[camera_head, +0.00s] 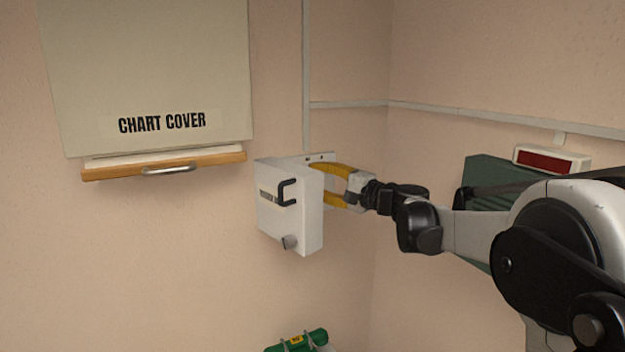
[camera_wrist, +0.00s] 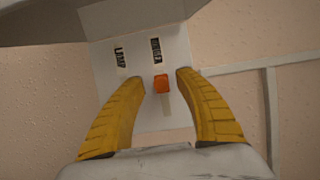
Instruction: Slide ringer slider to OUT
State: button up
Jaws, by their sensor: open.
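The ringer slider (camera_wrist: 161,83) is a small orange knob on a white panel (camera_wrist: 103,62), below a dark label reading RINGER (camera_wrist: 156,50). A pale slot runs from the knob toward the picture's bottom. My gripper (camera_wrist: 160,78) is open, with one yellow finger on each side of the knob. Gaps show between the knob and both fingers. In the head view my gripper (camera_head: 322,182) reaches in from the right behind a white box front (camera_head: 285,215). That front hides the slider and part of the fingertips there. I see no OUT marking.
A LAMP label (camera_wrist: 120,58) is left of the RINGER label. The box front has a black handle (camera_head: 287,192) and a grey knob (camera_head: 290,242). A chart cover (camera_head: 150,75) hangs left. A green cylinder (camera_head: 300,341) is below. Grey wall strips (camera_head: 345,104) run behind.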

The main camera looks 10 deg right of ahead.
jog(key=v, duration=1)
jog(key=shift+s, duration=0.35)
jog(key=shift+d, duration=0.1)
